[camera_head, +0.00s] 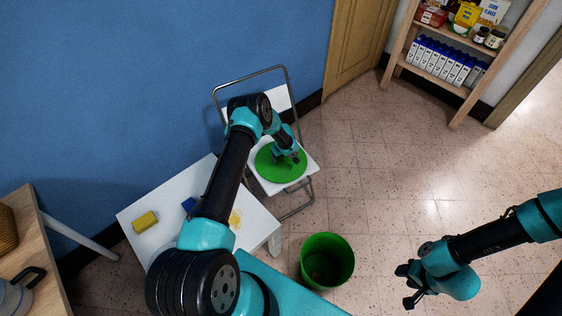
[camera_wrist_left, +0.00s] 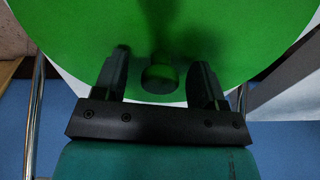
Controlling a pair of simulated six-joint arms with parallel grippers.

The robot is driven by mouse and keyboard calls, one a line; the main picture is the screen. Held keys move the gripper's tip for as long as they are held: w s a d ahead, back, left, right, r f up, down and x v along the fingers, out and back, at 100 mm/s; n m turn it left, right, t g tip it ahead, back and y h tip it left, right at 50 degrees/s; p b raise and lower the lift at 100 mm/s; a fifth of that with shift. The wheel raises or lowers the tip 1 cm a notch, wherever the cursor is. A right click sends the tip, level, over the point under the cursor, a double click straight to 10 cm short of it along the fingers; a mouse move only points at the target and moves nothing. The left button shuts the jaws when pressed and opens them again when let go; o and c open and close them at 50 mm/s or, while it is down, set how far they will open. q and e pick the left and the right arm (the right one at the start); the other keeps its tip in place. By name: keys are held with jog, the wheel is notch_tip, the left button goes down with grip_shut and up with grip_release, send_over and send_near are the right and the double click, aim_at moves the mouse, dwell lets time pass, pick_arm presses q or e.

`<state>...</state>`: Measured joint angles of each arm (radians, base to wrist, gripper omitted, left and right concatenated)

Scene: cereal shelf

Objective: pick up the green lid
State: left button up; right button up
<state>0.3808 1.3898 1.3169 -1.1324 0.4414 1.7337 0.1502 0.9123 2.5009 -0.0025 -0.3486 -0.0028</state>
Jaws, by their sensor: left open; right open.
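The green lid (camera_head: 276,170) is a round disc lying on the white seat of a folding chair. In the left wrist view the lid (camera_wrist_left: 230,40) fills most of the upper picture, with a round knob (camera_wrist_left: 160,76) on it. My left gripper (camera_head: 293,158) is over the lid; in its wrist view the open fingers (camera_wrist_left: 160,82) stand on either side of the knob, which is not gripped. My right gripper (camera_head: 408,286) is open and empty, out over the floor at the lower right.
The folding chair (camera_head: 309,163) stands by the blue wall. A green bin (camera_head: 340,262) is on the floor. A white table (camera_head: 135,213) holds a yellow block (camera_head: 145,222) and a blue item (camera_head: 189,204). A stocked shelf (camera_head: 416,72) stands at the back right. The tiled floor between is clear.

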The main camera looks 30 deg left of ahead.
pick_arm(q)
jog(key=shift+c, duration=0.3)
jog(key=c, duration=1)
jog(key=shift+r, duration=0.85)
notch_tip(320, 180, up, 2)
jog(key=shift+r, duration=0.1)
jog(key=s+d, duration=0.2)
jog(key=s, duration=0.2)
jog(key=s+d, duration=0.3)
jog(key=s, duration=0.2)
jog(key=s+d+r, duration=0.1)
jog(key=s+d, duration=0.2)
jog(key=s, duration=0.1)
jog(key=shift+s+d+r, duration=0.1)
jog(key=shift+s+d, duration=0.05)
jog(key=shift+s, duration=0.15)
jog(key=shift+d, duration=0.1)
